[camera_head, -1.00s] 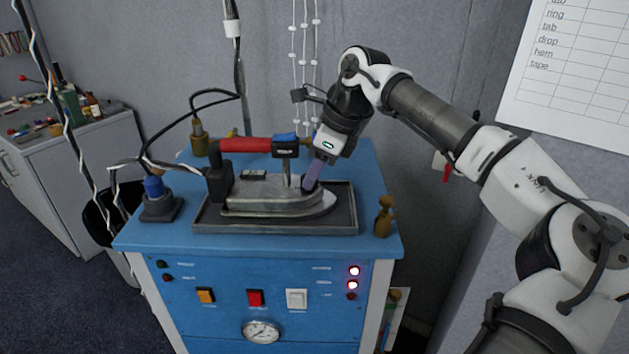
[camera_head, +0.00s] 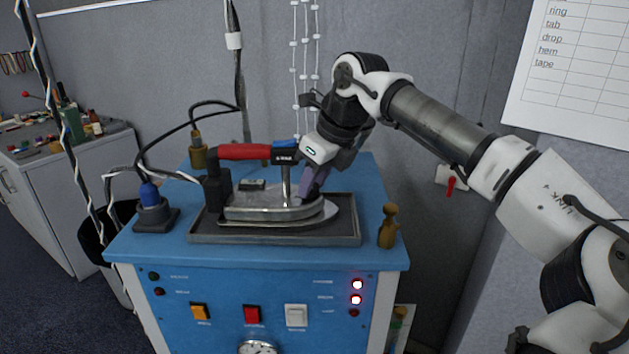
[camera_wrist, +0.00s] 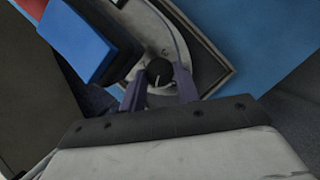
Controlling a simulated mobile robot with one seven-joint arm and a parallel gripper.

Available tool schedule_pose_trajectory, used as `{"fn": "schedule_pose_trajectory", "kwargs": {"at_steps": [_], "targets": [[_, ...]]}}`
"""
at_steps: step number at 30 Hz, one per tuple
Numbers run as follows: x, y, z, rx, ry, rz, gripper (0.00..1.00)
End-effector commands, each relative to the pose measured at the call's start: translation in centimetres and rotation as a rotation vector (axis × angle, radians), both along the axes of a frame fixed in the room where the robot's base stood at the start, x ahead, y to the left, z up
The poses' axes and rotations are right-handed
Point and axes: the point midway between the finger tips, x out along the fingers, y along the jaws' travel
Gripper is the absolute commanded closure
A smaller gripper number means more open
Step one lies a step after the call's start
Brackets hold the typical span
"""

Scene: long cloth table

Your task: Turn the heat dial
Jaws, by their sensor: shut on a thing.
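The iron (camera_head: 272,205) rests on a dark tray (camera_head: 345,236) on top of the blue station, its red handle (camera_head: 245,152) above it. The heat dial (camera_wrist: 158,72) is a round black knob with a light pointer line, on the iron's metal body in the wrist view. My gripper (camera_wrist: 160,88) has its two purple fingers on either side of the dial, shut on it. In the head view my gripper (camera_head: 308,190) reaches down to the iron beside the handle's blue end, and its fingers hide the dial there.
The handle's blue end (camera_wrist: 75,38) is close beside my gripper. A brass-coloured fitting (camera_head: 388,226) stands right of the tray, and a blue-topped fitting (camera_head: 152,205) stands at left. Black cables (camera_head: 170,140) run behind the iron. Buttons and lit red lamps (camera_head: 357,292) are on the front panel.

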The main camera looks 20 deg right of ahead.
Motion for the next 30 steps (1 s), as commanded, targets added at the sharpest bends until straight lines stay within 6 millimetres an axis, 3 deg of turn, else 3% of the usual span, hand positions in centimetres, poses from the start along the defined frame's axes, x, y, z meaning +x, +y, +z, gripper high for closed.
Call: {"fn": "schedule_pose_trajectory", "kwargs": {"at_steps": [6, 7, 12, 23, 30], "targets": [[0.0, 0.1, 0.1, 0.0, -0.002, 0.002, 0.92], [0.0, 0.1, 0.1, 0.001, -0.002, 0.002, 0.68], [0.0, 0.1, 0.1, 0.001, -0.001, 0.002, 0.47], [-0.1, -0.1, 0.7, 0.0, -0.001, 0.001, 0.47], [-1.3, -0.9, 4.6, 0.0, -0.001, 0.001, 0.47]]}}
